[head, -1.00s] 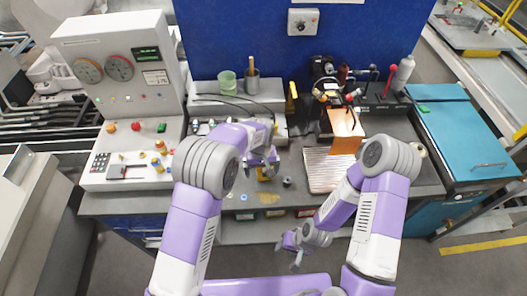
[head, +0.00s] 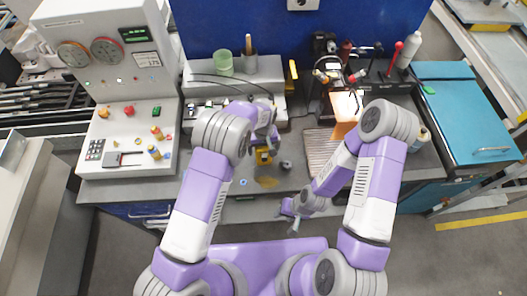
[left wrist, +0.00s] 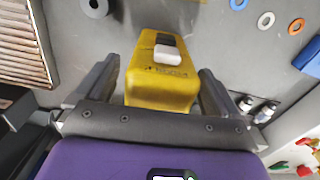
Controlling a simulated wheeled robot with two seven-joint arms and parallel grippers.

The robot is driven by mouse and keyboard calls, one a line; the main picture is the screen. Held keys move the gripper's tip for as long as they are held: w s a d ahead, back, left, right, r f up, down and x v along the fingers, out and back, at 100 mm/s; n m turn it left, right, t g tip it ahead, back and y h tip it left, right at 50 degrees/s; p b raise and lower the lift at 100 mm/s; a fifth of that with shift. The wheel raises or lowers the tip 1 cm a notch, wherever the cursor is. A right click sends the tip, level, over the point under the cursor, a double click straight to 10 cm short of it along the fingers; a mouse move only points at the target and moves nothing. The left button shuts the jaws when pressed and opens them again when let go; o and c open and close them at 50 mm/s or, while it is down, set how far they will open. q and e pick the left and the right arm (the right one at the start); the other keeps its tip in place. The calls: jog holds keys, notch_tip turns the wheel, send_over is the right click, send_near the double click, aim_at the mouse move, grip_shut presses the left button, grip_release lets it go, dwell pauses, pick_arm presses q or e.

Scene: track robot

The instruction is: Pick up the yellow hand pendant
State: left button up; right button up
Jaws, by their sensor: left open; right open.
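The yellow hand pendant (left wrist: 162,62) lies on the grey bench top in the left wrist view, with a white button and a dark button on its upper face. In the head view the pendant (head: 263,157) shows just below my left gripper (head: 266,144), partly covered by it. My left gripper (left wrist: 158,92) is open, and the near end of the pendant lies between its two fingers, with gaps on both sides. My right gripper (head: 290,213) is open and empty, low in front of the bench's front edge.
A control console (head: 110,118) stands left of the pendant. A ribbed plate (head: 320,150) lies to the right. A green cup (head: 223,63) stands behind.

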pick_arm(q)
jog(key=c, duration=1.2)
jog(key=shift+r, duration=0.1)
notch_tip(320, 180, up, 10)
jog(key=shift+f+b, duration=0.1)
jog(key=shift+b, duration=0.35)
jog(key=shift+f+b, duration=3.35)
jog(key=shift+f, duration=1.65)
